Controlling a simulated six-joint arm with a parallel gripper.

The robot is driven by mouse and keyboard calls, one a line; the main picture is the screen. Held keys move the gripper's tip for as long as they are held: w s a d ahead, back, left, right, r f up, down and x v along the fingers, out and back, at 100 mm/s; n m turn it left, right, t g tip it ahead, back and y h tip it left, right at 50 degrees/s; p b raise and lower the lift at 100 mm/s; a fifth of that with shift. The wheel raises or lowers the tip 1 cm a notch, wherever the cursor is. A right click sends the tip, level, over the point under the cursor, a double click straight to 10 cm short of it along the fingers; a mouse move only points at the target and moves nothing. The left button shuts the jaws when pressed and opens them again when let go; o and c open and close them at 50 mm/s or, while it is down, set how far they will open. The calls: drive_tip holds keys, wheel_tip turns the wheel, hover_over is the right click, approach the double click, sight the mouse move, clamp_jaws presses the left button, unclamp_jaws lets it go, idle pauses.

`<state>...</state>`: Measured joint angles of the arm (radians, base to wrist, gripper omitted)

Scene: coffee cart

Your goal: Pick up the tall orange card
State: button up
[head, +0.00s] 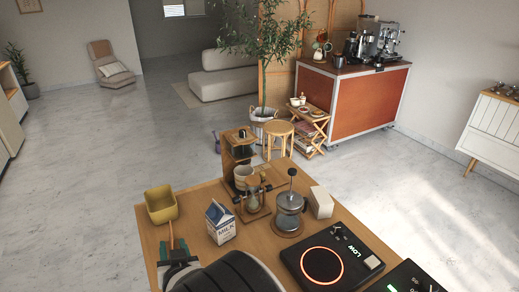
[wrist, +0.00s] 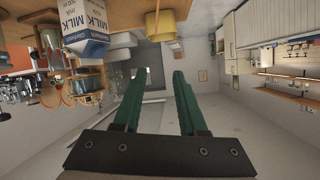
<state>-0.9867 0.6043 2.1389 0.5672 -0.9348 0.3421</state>
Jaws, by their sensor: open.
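I do not clearly see a tall orange card in either view. In the head view a thin orange-brown upright strip (head: 171,234) shows just at my gripper (head: 178,245), near the table's left side. It is too small to tell whether it is the card. In the wrist view my gripper (wrist: 159,76) has its two green fingers apart, with no object held between them. The head view shows only its fingers and body, partly behind my dark arm.
The wrist view appears upside down.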

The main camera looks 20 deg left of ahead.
approach(172, 236)
drive_tip(key=x, duration=0.7)
drive_tip(key=shift+w+r, duration=0.1)
drive_tip(key=shift+r, duration=0.2)
drive_tip(key=x, duration=0.5)
drive_tip(key=shift+w+a+f, duration=0.1)
drive_tip(key=shift+a+f, duration=0.1)
drive_tip(key=shift+f, duration=0.25)
clamp_jaws()
